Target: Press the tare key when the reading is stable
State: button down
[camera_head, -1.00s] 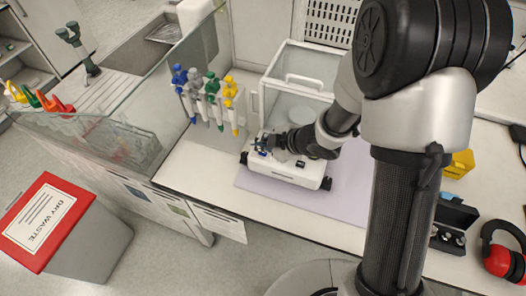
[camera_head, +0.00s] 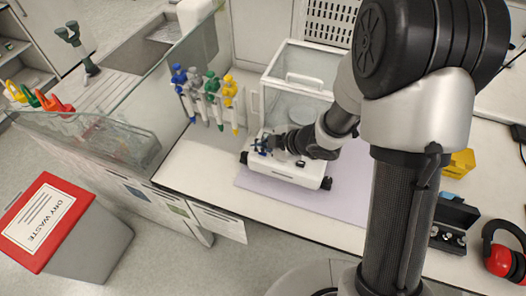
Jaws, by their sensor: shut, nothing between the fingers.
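The balance (camera_head: 290,172) stands on a pale lilac mat (camera_head: 257,186) on the bench, with its glass draft shield (camera_head: 298,78) behind its white front panel. A small dark key (camera_head: 300,163) shows on the right of the panel. My gripper (camera_head: 266,144) is shut and empty, with its fingertips low over the left part of the panel, beside small blue marks. I cannot tell whether the fingertips touch the panel. The display and its reading are not legible, and my gripper hides part of the panel.
Pipettes with blue, grey, green and yellow tops (camera_head: 207,95) hang on a stand left of the balance. A glass screen (camera_head: 170,85) borders the bench by the sink. A dark open case (camera_head: 452,222), a yellow item (camera_head: 460,163) and red ear defenders (camera_head: 500,260) lie at right.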

aim_at(262, 154)
jog(key=shift+f+b, duration=0.35)
jog(key=shift+f, duration=0.25)
dwell(0.6)
jog(key=shift+r, duration=0.15)
jog(key=shift+r+p, duration=0.75)
jog(key=shift+p, duration=0.15)
notch_tip(262, 154, up, 5)
jog(key=p, duration=0.4)
jog(key=shift+p, duration=0.4)
